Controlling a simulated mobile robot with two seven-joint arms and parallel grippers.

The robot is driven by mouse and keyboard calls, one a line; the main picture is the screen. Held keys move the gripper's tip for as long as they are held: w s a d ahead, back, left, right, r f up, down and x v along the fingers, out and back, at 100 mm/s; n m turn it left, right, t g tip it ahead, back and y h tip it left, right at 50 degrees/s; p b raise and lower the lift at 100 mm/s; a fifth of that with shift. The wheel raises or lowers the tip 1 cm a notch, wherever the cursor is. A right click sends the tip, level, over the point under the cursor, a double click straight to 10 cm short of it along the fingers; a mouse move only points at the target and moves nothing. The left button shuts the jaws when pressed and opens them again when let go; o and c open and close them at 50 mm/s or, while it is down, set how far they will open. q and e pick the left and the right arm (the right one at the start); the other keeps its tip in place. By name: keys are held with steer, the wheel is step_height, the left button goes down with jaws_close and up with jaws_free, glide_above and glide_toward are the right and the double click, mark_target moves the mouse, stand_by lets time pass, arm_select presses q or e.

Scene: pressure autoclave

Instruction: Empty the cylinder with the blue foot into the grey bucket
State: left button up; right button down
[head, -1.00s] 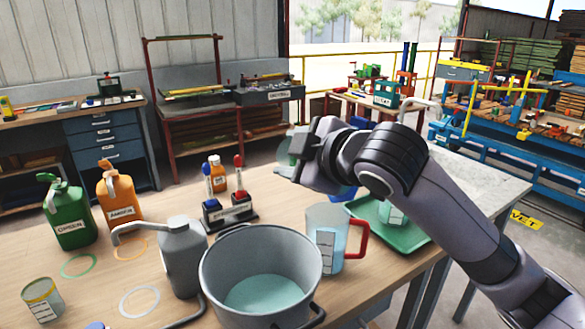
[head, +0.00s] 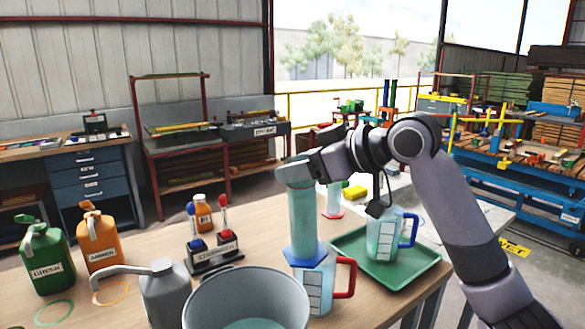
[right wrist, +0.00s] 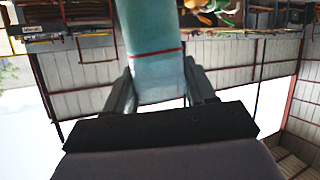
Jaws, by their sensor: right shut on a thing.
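The cylinder with the blue foot (head: 303,215) is pale teal and close to upright. Its blue foot is down, overlapping the rim of the red-handled jug; I cannot tell whether it rests on anything. My right gripper (head: 296,172) is shut on its upper part. In the right wrist view the cylinder (right wrist: 155,72), with a red line around it, is between the two fingers. The grey bucket (head: 205,303) is at the front, left of the cylinder, with teal liquid inside. What is left in the cylinder is unclear. My left gripper is out of view.
The red-handled jug (head: 313,290) stands close right of the bucket. A green tray (head: 425,262) holds a blue-handled jug (head: 385,240). A red-footed cylinder (head: 334,200) is behind. A grey can (head: 163,295) stands left of the bucket; green and orange jugs are farther left.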

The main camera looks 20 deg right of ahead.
steer(key=shift+w+d, duration=0.2)
steer(key=shift+d, duration=0.1)
step_height(320, 180, up, 3)
steer(key=shift+f, duration=0.1)
stand_by(0.6)
steer(key=shift+a, duration=0.1)
